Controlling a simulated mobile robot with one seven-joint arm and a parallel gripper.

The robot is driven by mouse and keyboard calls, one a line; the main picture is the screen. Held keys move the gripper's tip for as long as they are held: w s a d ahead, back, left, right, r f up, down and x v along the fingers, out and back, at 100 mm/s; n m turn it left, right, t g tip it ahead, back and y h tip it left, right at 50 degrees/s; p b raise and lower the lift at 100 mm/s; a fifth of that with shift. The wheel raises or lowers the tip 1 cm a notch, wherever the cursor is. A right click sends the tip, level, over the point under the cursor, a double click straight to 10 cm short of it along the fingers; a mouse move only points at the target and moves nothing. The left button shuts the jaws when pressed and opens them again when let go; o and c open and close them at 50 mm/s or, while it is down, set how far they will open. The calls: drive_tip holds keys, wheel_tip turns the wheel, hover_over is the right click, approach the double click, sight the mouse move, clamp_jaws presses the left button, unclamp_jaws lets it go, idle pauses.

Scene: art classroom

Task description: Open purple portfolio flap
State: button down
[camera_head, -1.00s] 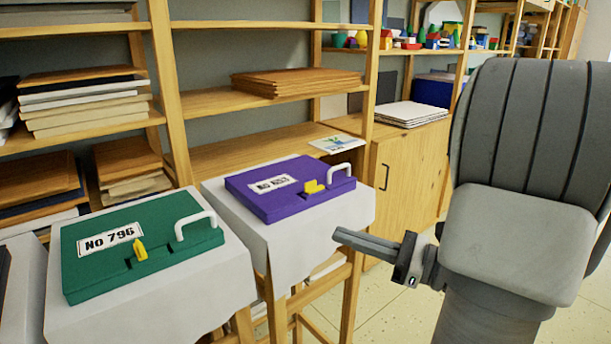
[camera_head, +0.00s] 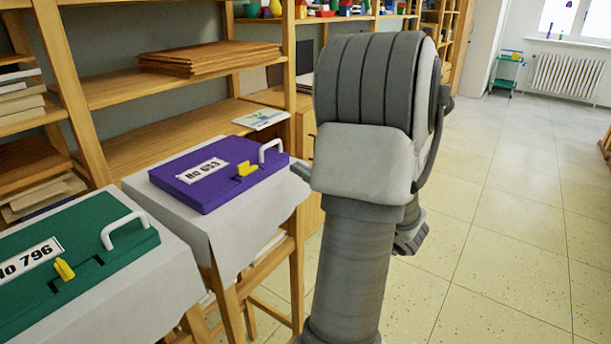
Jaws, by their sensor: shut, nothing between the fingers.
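The purple portfolio (camera_head: 215,192) lies closed and flat on a stand with a white cloth, left of my arm. It has a white number label (camera_head: 202,171), a yellow latch (camera_head: 247,169) on its front edge and a white handle (camera_head: 271,151) at its right end. My gripper (camera_head: 301,171) shows only as a small grey tip at the left side of my arm, just right of the portfolio and apart from it. The tip is shut and holds nothing. The rest of my gripper is hidden behind my arm.
A green portfolio (camera_head: 100,262) with a yellow latch and white handle lies on a cloth-covered stand at lower left. Wooden shelves (camera_head: 130,95) with stacked boards stand behind. A picture sheet (camera_head: 261,119) lies on a shelf. The tiled floor (camera_head: 500,230) at right is clear.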

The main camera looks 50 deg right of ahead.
sight(281, 174)
drive_tip(key=w, duration=0.3)
drive_tip(key=w+r, duration=0.1)
drive_tip(key=w, duration=0.2)
drive_tip(key=shift+a+r+b, duration=0.15)
drive_tip(key=shift+a+b, duration=0.05)
drive_tip(key=shift+b, duration=0.15)
drive_tip(key=shift+r, duration=0.1)
drive_tip(key=shift+r+g+p, duration=0.3)
drive_tip(key=shift+r+p, duration=0.2)
drive_tip(key=shift+p, duration=0.5)
